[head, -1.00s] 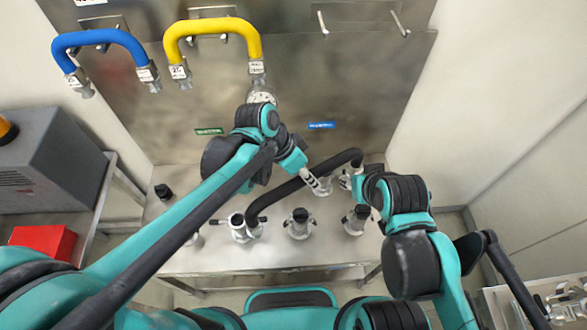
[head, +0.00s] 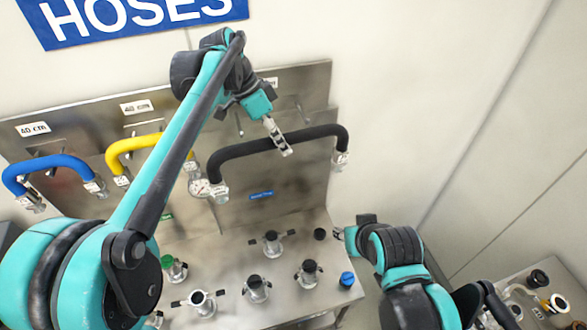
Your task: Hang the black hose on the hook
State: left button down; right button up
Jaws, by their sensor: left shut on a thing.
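The black hose (head: 250,147) is an arch with a metal fitting at each end. It is in the air in front of the steel back panel. My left gripper (head: 285,147) is shut on the top of the arch, near its middle. The free hook (head: 299,108) is a pair of thin pegs on the panel's right part; its left peg (head: 239,122) shows beside my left arm. In the picture the hose is below the pegs; I cannot tell its distance from them. My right gripper (head: 341,234) is low at the right, apart from the hose; its jaws are too small to read.
A blue hose (head: 50,162) and a yellow hose (head: 130,143) hang on the panel at left. Several capped ports (head: 257,287) stand on the steel bench below. The wall at right is bare.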

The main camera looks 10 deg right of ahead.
pick_arm(q)
jog(key=r, duration=0.1)
jog(key=w+r, duration=0.1)
jog(key=shift+d+r+p, duration=0.3)
jog(key=w+a+f+p, duration=0.2)
jog(key=w+f, duration=0.2)
jog(key=w, duration=0.8)
jog(key=shift+a, duration=0.15)
pick_arm(e)
jog(key=shift+s+d+r, duration=0.1)
jog(key=shift+d+r, duration=0.15)
jog(key=shift+r, duration=0.6)
jog(key=shift+s+d+r, duration=0.1)
jog(key=shift+d+r, duration=0.15)
jog(key=shift+r, duration=0.55)
pick_arm(q)
jog(key=c, duration=1.2)
grip_release()
jog(key=shift+m, duration=0.3)
jog(key=shift+o, duration=0.2)
